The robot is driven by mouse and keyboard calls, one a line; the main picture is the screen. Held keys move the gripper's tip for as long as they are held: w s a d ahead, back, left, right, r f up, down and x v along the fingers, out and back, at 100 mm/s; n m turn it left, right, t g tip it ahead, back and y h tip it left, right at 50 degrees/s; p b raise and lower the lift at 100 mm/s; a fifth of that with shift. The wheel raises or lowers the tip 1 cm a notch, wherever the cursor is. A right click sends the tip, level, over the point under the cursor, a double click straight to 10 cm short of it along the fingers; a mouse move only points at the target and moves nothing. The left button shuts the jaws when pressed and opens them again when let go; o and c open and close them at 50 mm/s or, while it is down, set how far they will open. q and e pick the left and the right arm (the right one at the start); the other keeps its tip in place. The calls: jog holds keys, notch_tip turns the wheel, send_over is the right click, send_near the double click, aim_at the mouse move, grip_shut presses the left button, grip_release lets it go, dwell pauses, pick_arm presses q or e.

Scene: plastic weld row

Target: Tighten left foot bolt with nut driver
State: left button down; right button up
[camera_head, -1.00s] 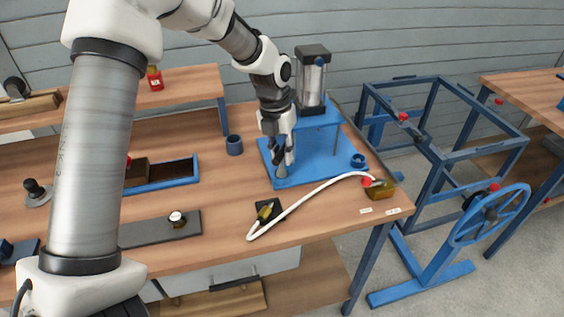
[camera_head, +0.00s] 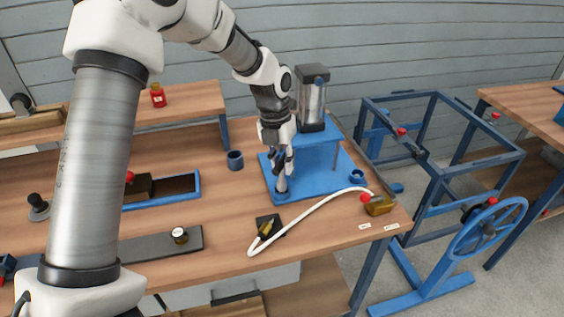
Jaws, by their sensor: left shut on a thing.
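My left gripper (camera_head: 281,163) reaches in from above at the front left of the blue press. It is shut on a grey, narrow tool, the nut driver (camera_head: 282,183), which points down nearly upright. The tool's lower end is at the front left corner of the press's blue base plate (camera_head: 325,181), over a small dark round part. The foot bolt itself is hidden or too small to make out, and I cannot tell whether the tool touches it. The press's grey cylinder (camera_head: 312,105) stands behind the gripper. My right gripper is out of view.
A dark blue cup (camera_head: 235,159) stands left of the press and a blue ring (camera_head: 357,176) lies on its right. A white hose (camera_head: 310,214) curves across the front. A blue tray (camera_head: 162,200) and grey plate (camera_head: 160,246) lie left. A blue frame (camera_head: 440,160) stands right.

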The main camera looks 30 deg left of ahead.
pick_arm(q)
jog(key=shift+r+n+p, duration=0.1)
jog(key=shift+n+p, duration=0.2)
jog(key=n+p, duration=0.2)
jog(key=n, duration=0.1)
jog(key=n+p, duration=0.2)
jog(key=n, duration=0.2)
jog(key=shift+s+r+n+t, duration=0.15)
jog(key=shift+n+t, duration=0.15)
jog(key=shift+t, duration=0.1)
jog(key=n+y+p, duration=0.1)
jog(key=n, duration=0.7)
jog(key=shift+f+n, duration=0.3)
jog(key=shift+n, duration=0.1)
jog(key=n+y, duration=0.1)
jog(key=n, duration=0.2)
jog(key=shift+n, duration=0.4)
jog(key=n, duration=0.3)
jog(key=shift+b, duration=0.3)
